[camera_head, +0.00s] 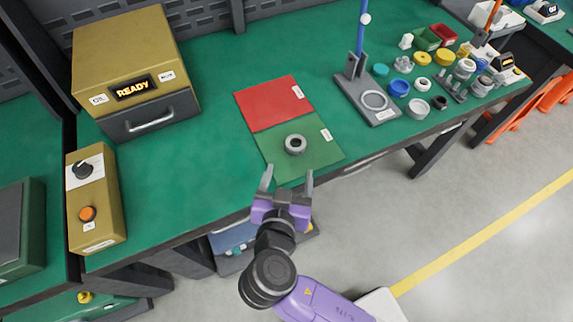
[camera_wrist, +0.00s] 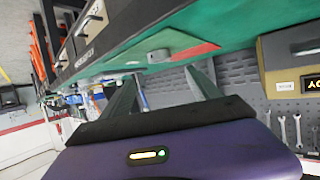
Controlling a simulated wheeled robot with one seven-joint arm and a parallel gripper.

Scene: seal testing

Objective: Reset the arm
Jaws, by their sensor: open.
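My gripper (camera_head: 287,180) is open and empty, with its two grey fingers spread apart at the front edge of the green table. It also shows in the wrist view (camera_wrist: 166,85), where nothing is between the fingers. A grey ring-shaped part (camera_head: 295,144) lies on the green mat (camera_head: 325,152), a short way beyond the fingertips. It also shows in the wrist view (camera_wrist: 158,56). A red mat (camera_head: 272,101) lies just behind the green one and is bare.
A tan box with a READY display (camera_head: 135,70) and a tan control box with an orange button (camera_head: 95,200) stand at the left. A stand (camera_head: 368,98) and several small coloured parts are at the right. The table between the READY box and the mats is clear.

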